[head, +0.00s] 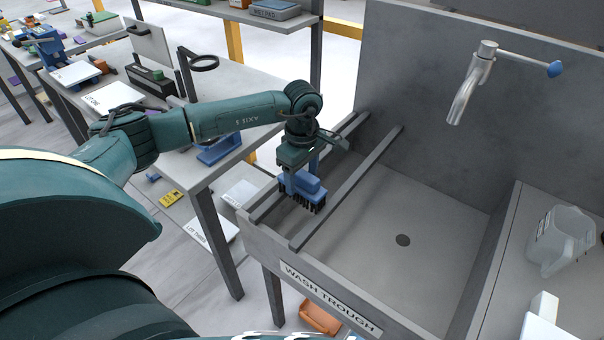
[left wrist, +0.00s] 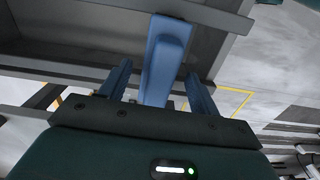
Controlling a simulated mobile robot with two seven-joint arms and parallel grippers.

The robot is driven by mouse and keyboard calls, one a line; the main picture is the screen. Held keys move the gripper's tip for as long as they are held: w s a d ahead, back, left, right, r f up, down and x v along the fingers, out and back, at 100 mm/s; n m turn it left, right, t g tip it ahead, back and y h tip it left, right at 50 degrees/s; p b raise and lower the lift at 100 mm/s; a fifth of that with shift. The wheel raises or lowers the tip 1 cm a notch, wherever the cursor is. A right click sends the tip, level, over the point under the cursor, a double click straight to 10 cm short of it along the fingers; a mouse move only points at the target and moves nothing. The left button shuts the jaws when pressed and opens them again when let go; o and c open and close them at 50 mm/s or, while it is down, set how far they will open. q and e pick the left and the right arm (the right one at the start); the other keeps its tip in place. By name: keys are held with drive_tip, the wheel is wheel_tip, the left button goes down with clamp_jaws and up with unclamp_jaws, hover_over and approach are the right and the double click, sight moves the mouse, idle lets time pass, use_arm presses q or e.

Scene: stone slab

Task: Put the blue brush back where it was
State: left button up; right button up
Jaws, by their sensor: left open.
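The blue brush (head: 301,187) has black bristles pointing down. It is at the left side of the wash trough (head: 440,205), by the two grey bars that run along it. My left gripper (head: 299,170) points down just above the brush. In the left wrist view the brush's blue handle (left wrist: 164,58) lies between the two blue fingers, with gaps visible on both sides. My left gripper is open around the handle and does not grip it. What the bristles rest on is hard to tell. My right gripper is not in view.
A grey bar (head: 345,190) runs beside the brush. A tap (head: 470,85) overhangs the trough, and a clear jug (head: 562,240) stands on the right ledge. A cluttered bench (head: 235,85) stands behind my left arm. An orange bin (head: 319,318) is below the trough.

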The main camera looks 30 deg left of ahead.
use_arm(q)
drive_tip(key=shift+r, duration=0.15)
drive_tip(key=r, duration=0.1)
drive_tip(key=r+b, duration=0.1)
drive_tip(key=r, duration=0.1)
drive_tip(key=r+b, duration=0.1)
drive_tip(key=r, duration=0.1)
drive_tip(key=shift+s+d+r, duration=0.1)
drive_tip(key=shift+s+d, duration=0.1)
drive_tip(key=shift+s, duration=0.05)
wheel_tip(320, 180, up, 8)
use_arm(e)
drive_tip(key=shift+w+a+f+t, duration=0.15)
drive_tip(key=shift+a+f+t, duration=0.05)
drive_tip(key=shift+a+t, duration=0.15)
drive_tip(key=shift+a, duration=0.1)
